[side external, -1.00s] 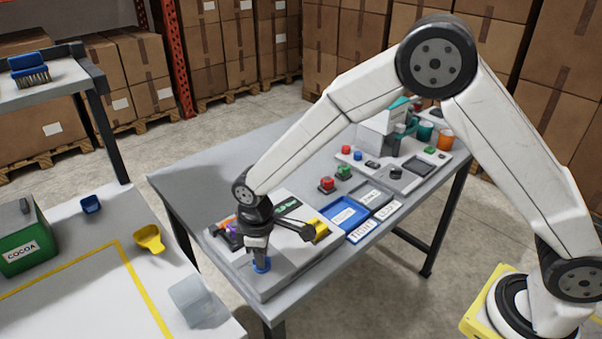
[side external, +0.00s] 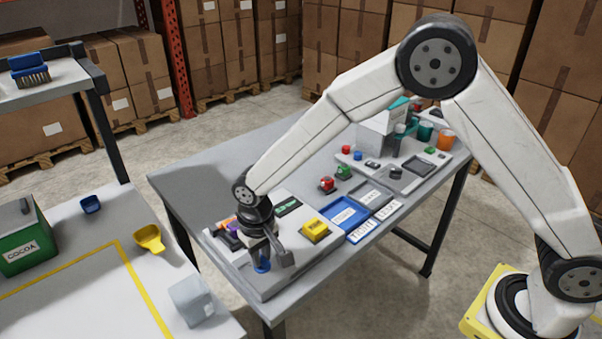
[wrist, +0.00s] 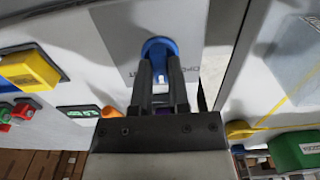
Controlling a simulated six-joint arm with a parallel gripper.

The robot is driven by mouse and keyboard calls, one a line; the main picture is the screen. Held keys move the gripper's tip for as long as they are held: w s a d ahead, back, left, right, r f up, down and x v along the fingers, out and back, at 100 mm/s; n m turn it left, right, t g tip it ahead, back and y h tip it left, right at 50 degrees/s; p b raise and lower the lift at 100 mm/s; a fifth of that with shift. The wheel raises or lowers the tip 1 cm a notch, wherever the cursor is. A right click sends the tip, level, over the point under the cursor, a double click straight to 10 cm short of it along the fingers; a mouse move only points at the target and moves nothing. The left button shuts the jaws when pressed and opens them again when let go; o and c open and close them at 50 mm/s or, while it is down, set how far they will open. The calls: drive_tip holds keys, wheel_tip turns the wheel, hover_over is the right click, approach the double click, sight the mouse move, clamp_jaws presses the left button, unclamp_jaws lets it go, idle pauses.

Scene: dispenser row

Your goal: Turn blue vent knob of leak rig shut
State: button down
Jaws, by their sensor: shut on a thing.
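The blue vent knob (side external: 262,266) is on the near left part of the grey leak rig (side external: 285,279), on the table. In the wrist view the blue knob (wrist: 158,47) shows as a round blue shape with a white mark, on a grey plate with partly hidden lettering. My gripper (side external: 262,258) points down over the knob and is shut on it. In the wrist view both fingers of my gripper (wrist: 160,75) reach onto the knob; they hide part of it.
A yellow block (side external: 315,229) sits on the rig to the right of my gripper. Blue and grey trays (side external: 338,213) and red and green buttons (side external: 328,184) lie farther right. A side table holds a green cocoa box (side external: 27,240) and a yellow scoop (side external: 150,238).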

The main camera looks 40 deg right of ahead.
sight(262, 258)
drive_tip(key=m, duration=0.4)
drive_tip(key=shift+m, duration=0.3)
drive_tip(key=m, duration=0.4)
drive_tip(key=shift+m, duration=0.3)
drive_tip(key=c, duration=0.6)
unclamp_jaws()
drive_tip(key=shift+r, duration=0.1)
drive_tip(key=shift+r, duration=3.85)
drive_tip(key=shift+d, duration=0.1)
